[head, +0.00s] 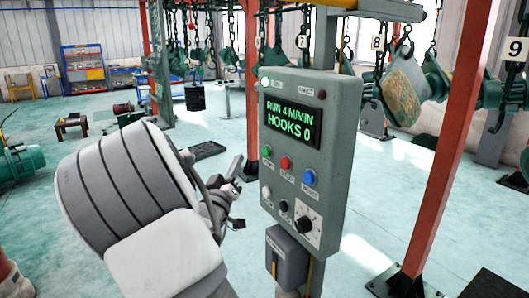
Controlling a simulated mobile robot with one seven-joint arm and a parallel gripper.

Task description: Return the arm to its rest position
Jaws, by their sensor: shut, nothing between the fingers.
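My arm fills the lower left of the head view, with large white and grey links close to the camera. My gripper (232,190) shows as a small dark shape just beyond the arm, left of the control box. It is shut with nothing in it. Its fingers are small and partly hidden by my arm. The grey control box (341,125) stands close on the right of the gripper, with a gap of floor visible between them. Its green display (289,122) reads "RUN 4 M/MIN HOOKS 0". Red, green and blue buttons and a dial sit below the display.
An orange-red post (447,150) stands right of the control box. Hoist parts hang on chains behind, including a rusty green block (408,85). A green motor (22,162) lies at the far left. A small wooden stool (71,124) stands further back. Open floor lies between.

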